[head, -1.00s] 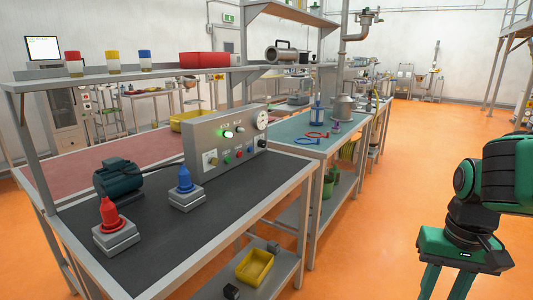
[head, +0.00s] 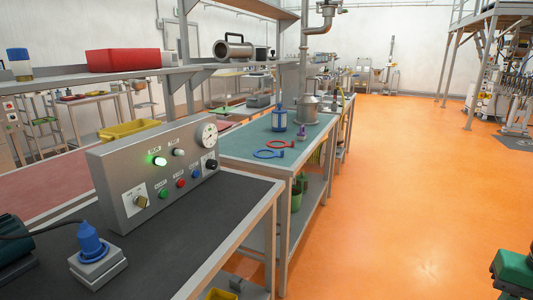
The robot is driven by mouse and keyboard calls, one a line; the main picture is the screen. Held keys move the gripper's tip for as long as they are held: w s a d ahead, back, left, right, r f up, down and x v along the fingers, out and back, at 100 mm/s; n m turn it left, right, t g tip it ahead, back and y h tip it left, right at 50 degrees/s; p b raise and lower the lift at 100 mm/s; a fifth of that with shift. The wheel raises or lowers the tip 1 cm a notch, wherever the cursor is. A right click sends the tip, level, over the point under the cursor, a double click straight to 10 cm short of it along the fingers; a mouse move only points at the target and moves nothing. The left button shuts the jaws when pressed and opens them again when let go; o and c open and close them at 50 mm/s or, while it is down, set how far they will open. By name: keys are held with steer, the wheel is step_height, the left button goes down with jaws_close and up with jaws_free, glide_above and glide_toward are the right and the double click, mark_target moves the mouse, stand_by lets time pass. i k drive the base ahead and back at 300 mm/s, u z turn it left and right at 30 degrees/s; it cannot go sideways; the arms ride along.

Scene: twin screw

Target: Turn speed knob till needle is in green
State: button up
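A grey control panel (head: 120,165) stands on the dark bench top (head: 180,230). A round white gauge (head: 209,133) sits at its upper right; its needle and any green band are too small to read. A black knob (head: 211,164) is below the gauge. A brass-coloured knob (head: 140,202) is at the panel's lower left. The labels are too small to read, so I cannot tell which is the speed knob. The fingers are out of frame.
A lit green lamp (head: 160,161) and coloured buttons are on the panel. A blue-topped fixture (head: 91,245) stands on the bench in front. A teal-topped bench (head: 250,147) adjoins behind. Orange floor (head: 400,190) is open to the right.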

mark_target(211, 164)
steer(key=u, duration=0.1)
steer(key=i, duration=1.1)
steer(key=u, duration=0.7)
steer(key=i, duration=0.3)
steer(key=u, duration=0.2)
